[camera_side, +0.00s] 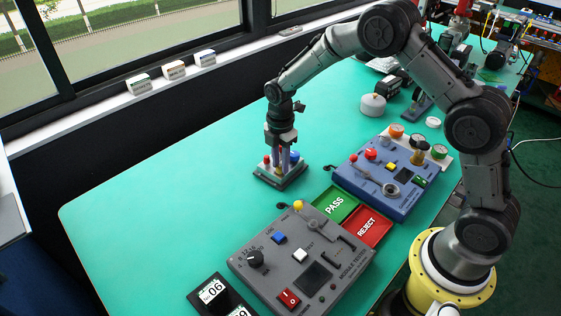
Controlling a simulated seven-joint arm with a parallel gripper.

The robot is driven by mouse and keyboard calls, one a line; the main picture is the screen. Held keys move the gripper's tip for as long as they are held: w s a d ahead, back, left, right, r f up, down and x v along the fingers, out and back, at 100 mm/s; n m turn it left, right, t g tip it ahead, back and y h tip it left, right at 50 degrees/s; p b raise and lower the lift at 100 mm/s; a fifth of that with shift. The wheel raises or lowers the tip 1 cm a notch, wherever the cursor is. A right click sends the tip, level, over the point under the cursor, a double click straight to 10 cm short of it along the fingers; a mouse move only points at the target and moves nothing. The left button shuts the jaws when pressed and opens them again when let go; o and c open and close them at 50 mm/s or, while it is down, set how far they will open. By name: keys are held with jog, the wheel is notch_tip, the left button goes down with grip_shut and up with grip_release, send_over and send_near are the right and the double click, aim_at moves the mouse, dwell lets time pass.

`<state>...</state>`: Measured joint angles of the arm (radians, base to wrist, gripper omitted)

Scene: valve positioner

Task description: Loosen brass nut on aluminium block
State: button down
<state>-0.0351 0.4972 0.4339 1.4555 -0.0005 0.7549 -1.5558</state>
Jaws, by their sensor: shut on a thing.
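A small dark-based fixture (281,178) stands on the green table near its back edge, left of the blue panel. It carries a red knob (267,159) on its left and a blue knob (294,156) on its right. My gripper (281,164) points straight down over it, with its fingers shut at the middle of the fixture. A small yellow brass nut (279,168) shows low between the fingers and is mostly hidden by them. The aluminium block under the nut is too small and covered to make out clearly.
A grey module tester (290,285) stands in front, with green PASS (334,204) and red REJECT (366,226) trays beside it. A blue panel (392,198) is to the right of the fixture. A white round container (373,106) stands behind. The table left of the fixture is clear.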

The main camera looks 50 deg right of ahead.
aim_at(280, 166)
jog(key=shift+a+n, duration=0.1)
jog(key=shift+n, duration=0.4)
jog(key=c, duration=0.6)
grip_release()
jog(key=shift+c, duration=0.2)
jog(key=shift+r, duration=0.1)
notch_tip(280, 166, up, 14)
